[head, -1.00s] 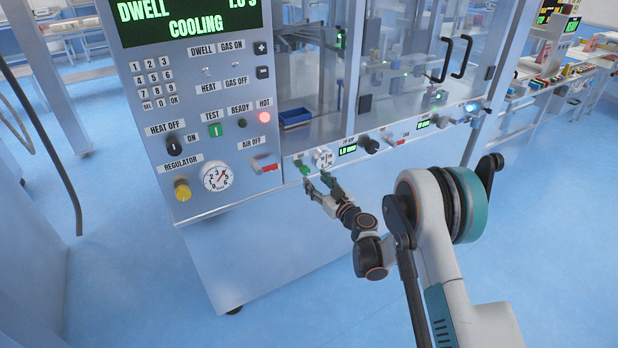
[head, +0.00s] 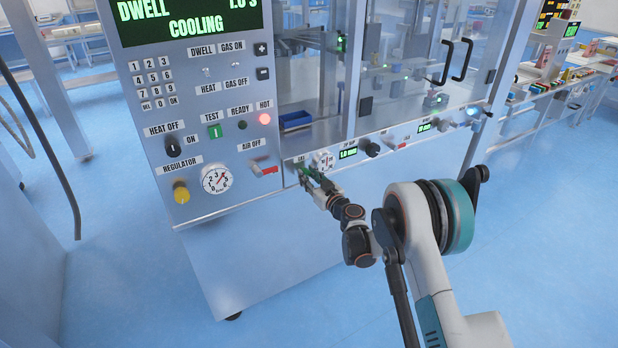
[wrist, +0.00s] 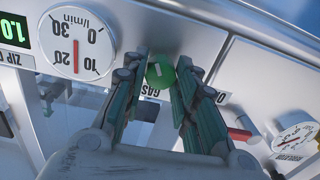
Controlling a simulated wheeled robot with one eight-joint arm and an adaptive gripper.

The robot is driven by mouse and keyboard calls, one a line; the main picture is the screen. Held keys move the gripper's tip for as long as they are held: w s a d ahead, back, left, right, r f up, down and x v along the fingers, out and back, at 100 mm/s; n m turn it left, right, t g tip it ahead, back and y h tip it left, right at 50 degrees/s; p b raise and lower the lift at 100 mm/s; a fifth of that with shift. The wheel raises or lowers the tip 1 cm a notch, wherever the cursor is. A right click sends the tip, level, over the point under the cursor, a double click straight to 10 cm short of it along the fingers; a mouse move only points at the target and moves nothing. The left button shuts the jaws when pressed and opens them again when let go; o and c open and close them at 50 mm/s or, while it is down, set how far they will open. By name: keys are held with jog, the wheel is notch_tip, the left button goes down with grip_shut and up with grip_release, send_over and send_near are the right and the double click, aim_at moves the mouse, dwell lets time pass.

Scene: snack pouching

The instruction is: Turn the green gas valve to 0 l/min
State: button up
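The green gas valve (wrist: 160,72) is a small round knob with a pale mark, on the machine's front panel above a label reading "GAS" in the wrist view. My gripper (wrist: 163,60) has its two fingers spread, one on each side of the knob. A gap shows on the right side; whether the left finger touches is unclear. In the head view my gripper (head: 308,174) is at the panel and mostly covers the valve. The round white l/min dial (wrist: 77,42) has a red needle pointing toward the bottom of the wrist picture, between two number marks.
A red air switch (wrist: 240,134) and the regulator gauge (wrist: 297,138) lie to the right in the wrist view. A black knob (head: 372,148) and green displays sit along the panel. The floor before the machine is clear.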

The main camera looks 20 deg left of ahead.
jog(key=shift+n, duration=0.4)
jog(key=n, duration=1)
jog(key=shift+s+f+n+t+h, duration=0.1)
jog(key=shift+n+t+h, duration=0.1)
jog(key=shift+n, duration=4.45)
jog(key=shift+s+f+n+t+h, duration=0.1)
jog(key=shift+n+h, duration=0.1)
jog(key=shift+n, duration=4.45)
